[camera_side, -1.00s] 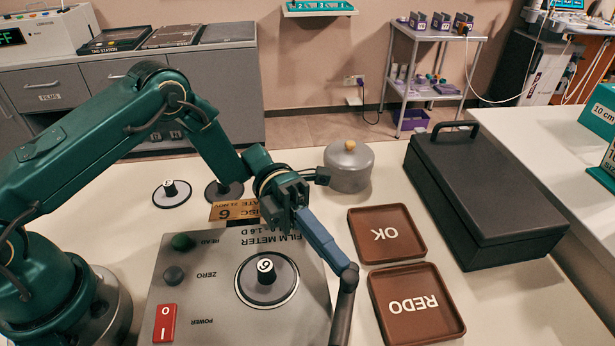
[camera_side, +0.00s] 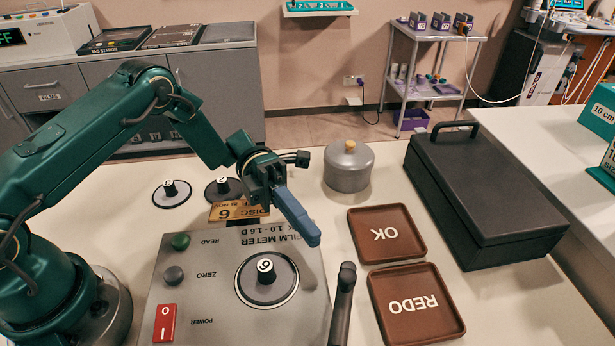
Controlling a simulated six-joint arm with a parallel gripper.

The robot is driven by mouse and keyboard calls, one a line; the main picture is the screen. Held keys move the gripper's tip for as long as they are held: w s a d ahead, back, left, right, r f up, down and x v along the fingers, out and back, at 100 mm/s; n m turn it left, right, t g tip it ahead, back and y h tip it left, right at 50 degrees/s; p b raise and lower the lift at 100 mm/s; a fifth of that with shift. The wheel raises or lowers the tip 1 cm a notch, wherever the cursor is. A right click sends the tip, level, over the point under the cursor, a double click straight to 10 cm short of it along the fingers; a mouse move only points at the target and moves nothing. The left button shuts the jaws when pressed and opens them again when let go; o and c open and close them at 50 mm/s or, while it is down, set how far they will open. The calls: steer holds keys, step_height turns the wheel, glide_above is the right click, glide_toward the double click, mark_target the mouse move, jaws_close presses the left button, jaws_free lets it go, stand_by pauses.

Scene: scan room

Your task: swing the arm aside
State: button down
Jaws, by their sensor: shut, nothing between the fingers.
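My gripper (camera_side: 312,238) is shut with nothing in it. Its blue-grey fingers point down and to the right, above the right part of the grey film meter (camera_side: 210,285). The meter carries a round disc with a black knob marked 6 (camera_side: 266,269), a green READ button (camera_side: 180,241), a ZERO knob (camera_side: 173,276) and a red power switch (camera_side: 164,323). A dark handle (camera_side: 343,300) stands at the meter's right edge, just below and apart from the fingertips.
Brown trays marked OK (camera_side: 418,254) and REDO (camera_side: 455,326) lie right of the meter. A grey lidded pot (camera_side: 348,172) and a black case (camera_side: 490,190) stand behind. Two knobbed discs (camera_side: 172,194) (camera_side: 223,189) and an orange card (camera_side: 236,211) lie behind the meter.

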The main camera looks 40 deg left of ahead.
steer(key=w+a, duration=0.3)
steer(key=w, duration=0.3)
steer(key=shift+w+a, duration=0.2)
stand_by(0.4)
